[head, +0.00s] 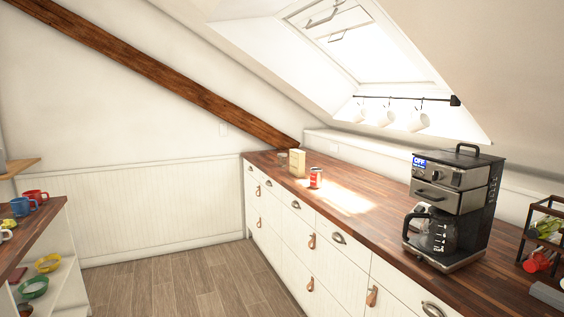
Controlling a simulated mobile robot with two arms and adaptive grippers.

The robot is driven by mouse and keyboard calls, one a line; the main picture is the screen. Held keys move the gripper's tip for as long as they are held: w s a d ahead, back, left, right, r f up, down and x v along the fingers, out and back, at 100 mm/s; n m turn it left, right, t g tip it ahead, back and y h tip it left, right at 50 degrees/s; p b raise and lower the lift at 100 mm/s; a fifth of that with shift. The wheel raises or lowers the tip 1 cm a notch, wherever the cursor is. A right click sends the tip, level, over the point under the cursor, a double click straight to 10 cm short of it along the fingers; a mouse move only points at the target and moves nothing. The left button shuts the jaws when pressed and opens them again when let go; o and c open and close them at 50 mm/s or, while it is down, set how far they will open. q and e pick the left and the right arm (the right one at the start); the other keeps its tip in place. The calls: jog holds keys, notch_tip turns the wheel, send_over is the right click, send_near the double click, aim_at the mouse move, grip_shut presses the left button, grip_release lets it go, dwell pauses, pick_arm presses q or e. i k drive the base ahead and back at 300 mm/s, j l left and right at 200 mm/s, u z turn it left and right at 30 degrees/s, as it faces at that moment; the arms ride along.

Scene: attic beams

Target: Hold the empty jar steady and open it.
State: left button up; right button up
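A small, greyish, see-through item (282,159) stands near the far end of the wooden counter, left of a beige box. It may be the empty jar, but it is too small to tell, and I cannot see whether it has a lid. Nothing touches it from my side. Neither of my grippers shows in the head view.
The wooden counter (376,229) holds a beige box (297,162), a red can (315,178), a coffee maker (452,205) and a dark rack (546,238). Mugs (388,117) hang below the skylight. A shelf unit (58,262) stands left. The floor (190,292) between is clear.

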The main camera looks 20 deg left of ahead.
aim_at(282, 161)
jog(key=i+j+u, duration=0.7)
jog(key=i, duration=0.35)
jog(key=i+u, duration=0.35)
jog(key=i, duration=1.95)
jog(key=i+j+z, duration=0.1)
jog(key=i+z, duration=0.2)
jog(key=i+j+z, duration=0.3)
jog(key=i, duration=0.25)
jog(key=i+j+z, duration=0.35)
